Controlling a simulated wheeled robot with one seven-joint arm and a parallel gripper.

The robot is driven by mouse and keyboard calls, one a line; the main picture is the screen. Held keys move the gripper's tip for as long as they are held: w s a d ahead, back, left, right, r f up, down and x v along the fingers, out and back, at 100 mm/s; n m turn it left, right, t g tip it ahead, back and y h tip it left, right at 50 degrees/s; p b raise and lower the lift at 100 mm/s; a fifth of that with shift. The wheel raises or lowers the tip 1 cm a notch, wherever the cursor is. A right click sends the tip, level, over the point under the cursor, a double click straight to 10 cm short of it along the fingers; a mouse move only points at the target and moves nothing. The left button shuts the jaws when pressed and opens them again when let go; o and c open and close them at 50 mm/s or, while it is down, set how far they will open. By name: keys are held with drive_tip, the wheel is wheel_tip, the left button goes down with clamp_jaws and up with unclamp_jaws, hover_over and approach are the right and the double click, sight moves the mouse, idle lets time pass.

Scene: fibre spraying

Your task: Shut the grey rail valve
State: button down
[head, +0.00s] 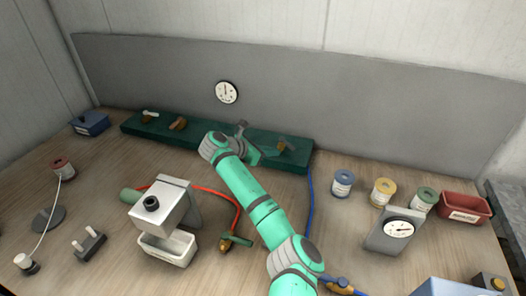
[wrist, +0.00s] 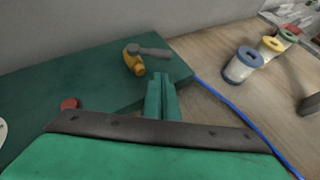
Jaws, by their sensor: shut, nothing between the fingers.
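The grey rail valve shows in the wrist view as a brass-orange body (wrist: 134,64) with a grey lever handle (wrist: 152,52) on top. The handle points right, roughly toward the rail's right end. In the head view this valve (head: 285,146) sits near the right end of the dark green rail (head: 300,163). My gripper (wrist: 161,78) is shut and empty, its green fingers together over the rail, below and right of the valve in the wrist view. It looks apart from the valve. In the head view my wrist hides the fingertips and the middle of the rail.
Other rail valves, one white-handled (head: 150,114) and one brownish (head: 179,123), stand left. A red part (wrist: 69,103) shows left of my fingers. A blue hose (head: 311,195) runs from the rail's right end. Spools (head: 342,184) stand right; a grey wall panel (head: 400,110) rises behind.

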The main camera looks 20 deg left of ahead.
sight(293, 148)
drive_tip(key=shift+w+d+f, duration=0.1)
drive_tip(key=shift+w+d, duration=0.55)
drive_tip(key=shift+w, duration=0.25)
drive_tip(key=shift+w+d, duration=0.65)
drive_tip(key=shift+w, duration=0.2)
drive_tip(key=shift+d, duration=0.1)
drive_tip(key=shift+w+d+n+t+y, duration=0.2)
drive_tip(key=shift+d+n+t+y, duration=0.15)
drive_tip(key=shift+d+n+y, duration=0.25)
drive_tip(key=shift+w+d+n+t+y, duration=0.15)
drive_tip(key=shift+d+n+t+y, duration=0.2)
drive_tip(key=shift+n+y, duration=0.4)
drive_tip(key=n+y, duration=0.1)
drive_tip(key=w+d+n+t+y, duration=0.1)
drive_tip(key=n+y, duration=0.1)
drive_tip(key=shift+w+d+n+y, duration=0.15)
drive_tip(key=shift+d+n+y, duration=0.1)
drive_tip(key=shift+d, duration=0.05)
drive_tip(key=shift+w+d, duration=0.15)
drive_tip(key=shift+w, duration=0.15)
drive_tip(key=shift+d, duration=0.15)
